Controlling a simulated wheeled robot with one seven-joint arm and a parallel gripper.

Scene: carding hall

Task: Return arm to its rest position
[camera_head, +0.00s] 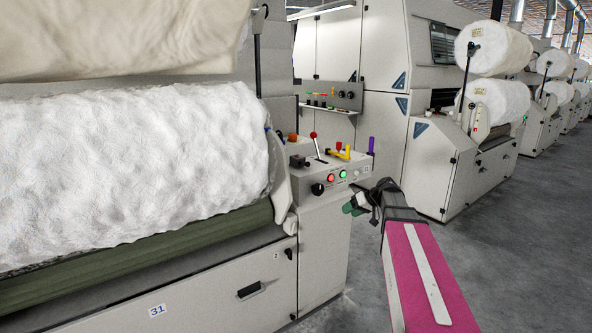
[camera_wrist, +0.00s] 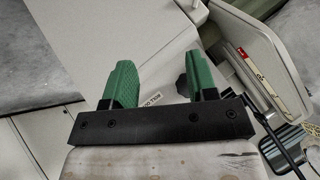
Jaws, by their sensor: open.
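My arm, with a magenta panel and a pale strip, reaches up from the lower right in the head view. My gripper (camera_head: 354,204) is at its far end, in front of the right side of the control box (camera_head: 330,177) as seen there. In the wrist view my gripper (camera_wrist: 160,78) shows two green fingers standing apart with a gap between them. Nothing is held between them. Pale machine panels lie beyond the fingers, and a dark knob shows close behind the right finger; I cannot tell whether they touch.
A large white fibre roll (camera_head: 130,165) fills the left. Grey floor (camera_head: 500,250) lies open at the right.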

